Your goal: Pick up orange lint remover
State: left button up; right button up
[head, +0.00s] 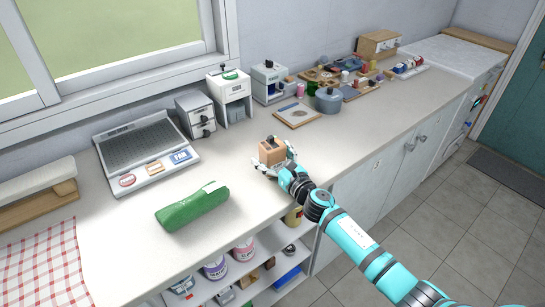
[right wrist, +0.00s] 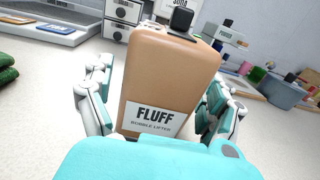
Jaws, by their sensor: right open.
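The orange lint remover (head: 271,151) is a tan-orange block standing on the counter near its front edge. In the right wrist view the lint remover (right wrist: 170,75) fills the middle, with a white label reading "FLUFF" and a dark knob on top. My right gripper (head: 276,162) is open at the lint remover. Its fingers lie on both sides of the block, as the right wrist view (right wrist: 163,100) shows; I cannot tell whether they touch it. The lower part of the block is hidden behind my gripper. My left gripper is not in view.
A green rolled bundle (head: 192,207) lies to the left on the counter (head: 240,190). A grey washboard-like tray (head: 146,154), small drawers (head: 196,114) and a white dispenser (head: 231,95) stand behind. A wooden-framed board (head: 297,115) lies beyond the block. Bare counter surrounds it.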

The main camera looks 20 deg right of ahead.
jog(key=c, duration=1.2)
jog(key=shift+r, duration=0.1)
jog(key=shift+c, duration=0.6)
